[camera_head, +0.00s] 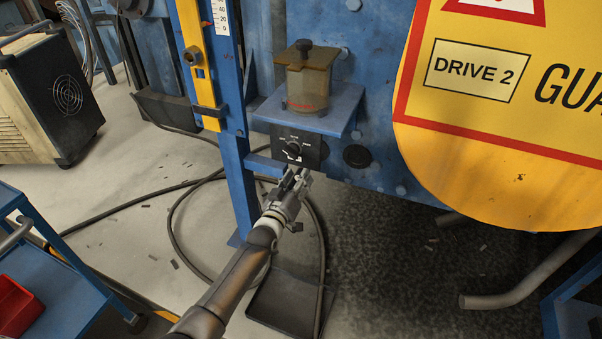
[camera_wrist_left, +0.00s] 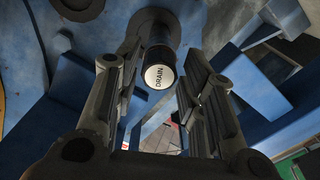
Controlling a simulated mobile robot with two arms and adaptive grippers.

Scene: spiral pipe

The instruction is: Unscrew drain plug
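The drain plug (camera_wrist_left: 160,77) shows in the left wrist view as a dark cylinder with a white end face marked DRAIN. It sticks out from a dark round flange (camera_wrist_left: 164,29) on a blue surface. My left gripper (camera_wrist_left: 152,88) is open, with one finger to either side of the plug in that view. No finger visibly touches the plug, and I cannot tell how deep it sits between them. In the head view my left gripper (camera_head: 292,182) is just below the black dial panel on the blue machine. I cannot make out the plug there. My right gripper is out of view.
The black dial panel (camera_head: 294,149) and a blue shelf (camera_head: 340,105) bearing a lidded container (camera_head: 308,84) sit above my gripper. A large yellow guard (camera_head: 500,140) is at right. A dark tray (camera_head: 290,302) and a cable loop (camera_head: 172,225) lie on the floor.

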